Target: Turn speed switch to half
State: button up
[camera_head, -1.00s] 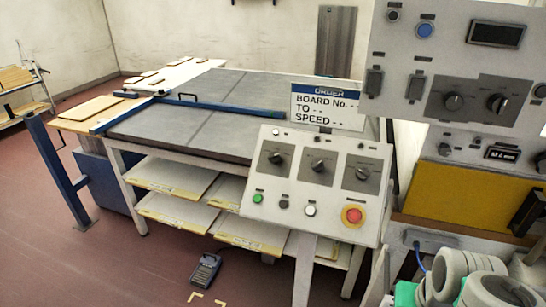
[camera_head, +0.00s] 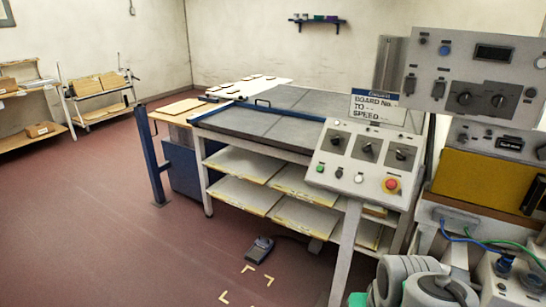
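A tilted grey control panel (camera_head: 346,177) stands on a post at the front right of the table. It carries three black rotary switches in a row: a left knob (camera_head: 336,141), a middle knob (camera_head: 367,149) and a right knob (camera_head: 401,154). Their labels are too small to read, so I cannot tell which is the speed switch. Below them are a green button, small buttons and a red stop button (camera_head: 391,185) on yellow. An order sign (camera_head: 374,108) above reads "BOARD No.", "TO" and "SPEED" with dashes. My gripper does not show; only grey arm links appear at the bottom right.
A larger control cabinet (camera_head: 480,62) with two more knobs stands at the right. A grey-topped table (camera_head: 262,125) with shelves lies behind the panel. A foot pedal (camera_head: 259,248) is on the floor. Blue post (camera_head: 151,160) stands left. The red floor at left is clear.

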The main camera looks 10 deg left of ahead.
aim_at(336, 141)
jog(key=u, duration=1.35)
jog(key=i, duration=1.95)
jog(key=z, duration=0.6)
